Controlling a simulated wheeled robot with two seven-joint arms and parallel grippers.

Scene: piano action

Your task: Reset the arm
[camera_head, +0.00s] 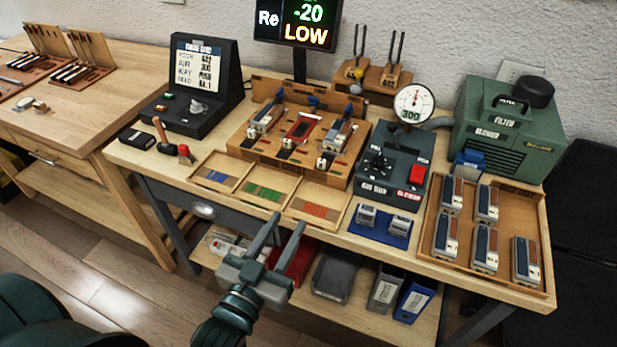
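My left gripper (281,238) is in front of the workbench's front edge, low in the middle of the view. Its two fingers are spread apart with nothing between them, pointing toward the bench. Behind it on the bench (340,239) are shallow trays with blue, green and red strips (263,193). A wooden fixture (247,144) holding several small units stands further back. My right gripper does not show.
A wooden tray (425,262) with several blocks sits at the right. A gauge (414,102), a dark box with a red button (401,178) and a green blower (506,125) stand nearby. A display (298,24) reads "-20 LOW". Folders (414,302) stand on the lower shelf.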

